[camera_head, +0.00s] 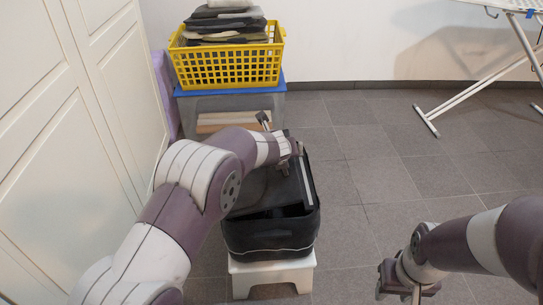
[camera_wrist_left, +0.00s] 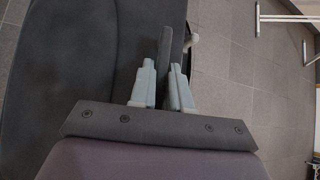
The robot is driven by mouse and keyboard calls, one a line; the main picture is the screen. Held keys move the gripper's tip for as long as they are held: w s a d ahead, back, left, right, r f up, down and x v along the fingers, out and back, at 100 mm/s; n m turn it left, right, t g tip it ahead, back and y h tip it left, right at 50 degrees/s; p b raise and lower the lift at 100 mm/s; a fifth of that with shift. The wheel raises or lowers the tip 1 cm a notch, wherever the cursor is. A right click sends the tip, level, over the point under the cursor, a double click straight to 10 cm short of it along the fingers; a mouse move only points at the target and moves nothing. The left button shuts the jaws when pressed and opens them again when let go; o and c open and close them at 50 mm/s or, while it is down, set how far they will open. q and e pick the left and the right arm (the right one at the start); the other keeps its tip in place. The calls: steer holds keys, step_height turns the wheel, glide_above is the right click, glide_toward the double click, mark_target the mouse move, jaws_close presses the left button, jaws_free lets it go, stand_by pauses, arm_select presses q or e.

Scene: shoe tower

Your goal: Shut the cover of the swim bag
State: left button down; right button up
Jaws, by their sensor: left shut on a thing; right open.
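The swim bag (camera_head: 270,238) is a black bag on a white step stool, in the lower middle of the head view. Its dark cover (camera_head: 285,190) lies slanted over the bag, with a dark gap showing at the front; my left arm hides part of it. In the left wrist view the cover (camera_wrist_left: 85,55) fills the left side. My left gripper (camera_wrist_left: 163,68) is shut on a thin dark upright piece of the cover (camera_wrist_left: 165,42). My right gripper (camera_head: 405,287) is open and empty, low over the floor to the right of the bag.
A yellow basket (camera_head: 225,67) with folded dark clothes stands on a blue-lidded box (camera_head: 208,104) behind the bag. The white stool (camera_head: 270,277) bears the bag. White cabinet doors (camera_head: 75,110) are on the left. An ironing board's legs (camera_head: 470,95) stand far right; floor between is free.

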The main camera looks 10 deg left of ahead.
arm_select(q)
steer(key=shift+w+d+f+y+b, duration=0.1)
steer(key=shift+d+f+y+b, duration=0.15)
steer(key=shift+f, duration=0.35)
steer(key=shift+d+f+y+b, duration=0.1)
steer(key=shift+d+f+y, duration=0.15)
steer(key=shift+f, duration=0.35)
steer(key=shift+w+d+f+m+g+y, duration=0.15)
steer(key=shift+f+m+y, duration=0.15)
steer(key=shift+f, duration=0.25)
steer(key=shift+s+d+f+m+g+y, duration=0.1)
steer(key=shift+d+f+m+g+y, duration=0.15)
steer(key=shift+f, duration=0.25)
steer(key=c, duration=1.2)
jaws_free()
steer(key=shift+a, duration=0.15)
steer(key=shift+o, duration=0.2)
arm_select(e)
steer(key=shift+f, duration=0.95)
arm_select(q)
steer(key=p+v, duration=0.5)
steer(key=v, duration=0.7)
steer(key=shift+w, duration=0.1)
steer(key=shift+s+r, duration=0.2)
steer(key=shift+s, duration=0.15)
arm_select(e)
step_height(320, 180, up, 6)
steer(key=shift+f, duration=0.15)
